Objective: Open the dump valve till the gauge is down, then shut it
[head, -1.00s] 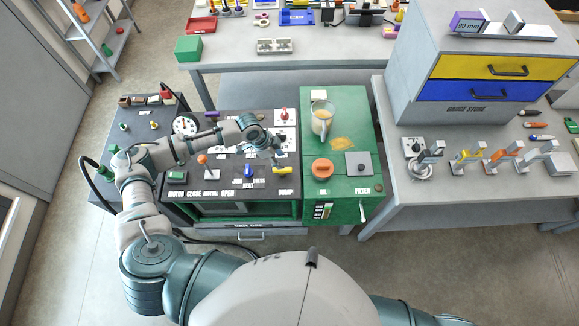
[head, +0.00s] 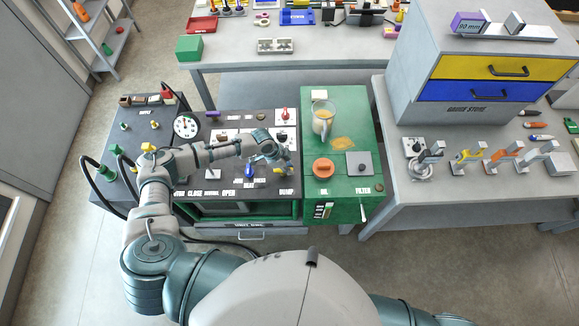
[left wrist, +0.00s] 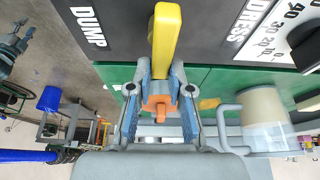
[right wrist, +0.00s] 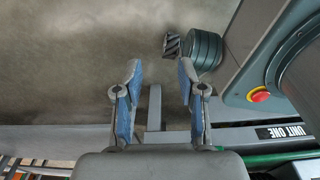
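The dump valve has a yellow lever handle (left wrist: 166,35), seen in the left wrist view beside the DUMP label (left wrist: 88,27). My left gripper (left wrist: 160,78) has its blue-padded fingers on both sides of the handle's near end and looks shut on it. An orange part shows between the fingers, lower down. In the head view the left gripper (head: 277,160) sits at the right front of the dark panel and mostly covers the handle. The round white gauge (head: 186,126) is at the panel's left back; its reading is too small to tell. My right gripper (right wrist: 160,78) is open and empty above the floor.
The green unit (head: 345,110) stands right of the panel, with a jug (head: 322,120) and an orange cap (head: 323,168). A red-handled control (head: 284,114) is behind the left gripper. My left forearm crosses low over the panel's front controls.

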